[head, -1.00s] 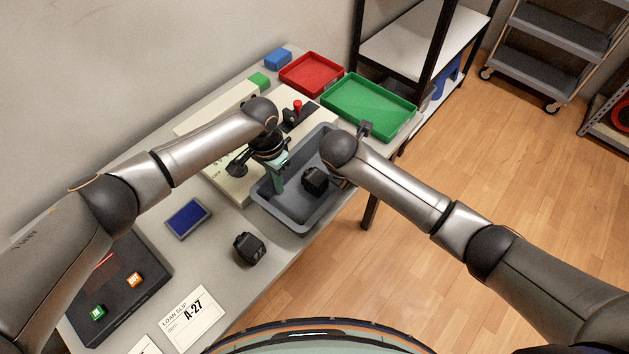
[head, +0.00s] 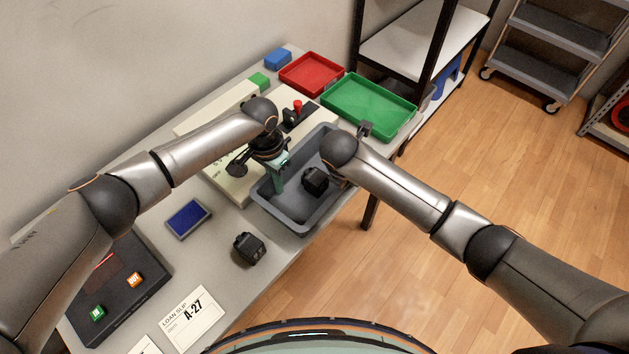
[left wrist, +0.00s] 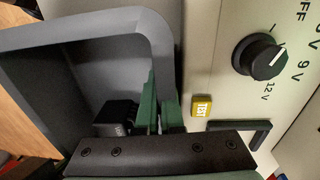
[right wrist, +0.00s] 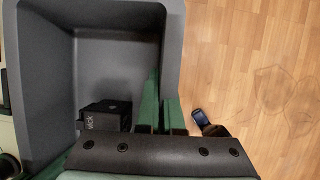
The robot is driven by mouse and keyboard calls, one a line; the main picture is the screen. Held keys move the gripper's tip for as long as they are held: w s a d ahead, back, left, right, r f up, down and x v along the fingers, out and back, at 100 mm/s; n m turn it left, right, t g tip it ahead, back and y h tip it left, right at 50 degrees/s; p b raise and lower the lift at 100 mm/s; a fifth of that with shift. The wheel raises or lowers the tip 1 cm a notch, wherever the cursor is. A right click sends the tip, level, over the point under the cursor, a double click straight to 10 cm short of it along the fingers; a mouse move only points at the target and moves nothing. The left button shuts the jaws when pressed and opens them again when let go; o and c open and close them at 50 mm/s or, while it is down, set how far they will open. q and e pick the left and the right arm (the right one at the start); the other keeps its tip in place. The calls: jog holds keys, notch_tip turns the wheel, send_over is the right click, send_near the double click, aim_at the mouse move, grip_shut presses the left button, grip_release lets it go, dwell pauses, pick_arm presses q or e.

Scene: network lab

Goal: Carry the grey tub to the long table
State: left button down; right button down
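The grey tub (head: 280,219) sits upright on a grey bench against the wall, with a black block (head: 315,180) inside. My left gripper (head: 279,178) reaches down at the tub's left side. In the left wrist view, its green fingers (left wrist: 160,95) stand close on either side of the tub wall, pinching it. My right gripper is mostly hidden behind its own arm in the head view. In the right wrist view, its fingers (right wrist: 162,98) likewise close around the opposite tub wall (right wrist: 172,45). Which table is the long one, I cannot tell.
A cream power unit (head: 226,185) stands close left of the tub. Green (head: 372,108) and red (head: 310,74) trays lie behind it. Another black block (head: 250,248) and a blue-faced box (head: 188,219) lie in front. Shelving (head: 405,45) stands beyond; wooden floor (head: 480,160) is open at right.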

pick_arm(q)
jog(key=shift+r, duration=0.25)
pick_arm(e)
jog(key=shift+r, duration=0.15)
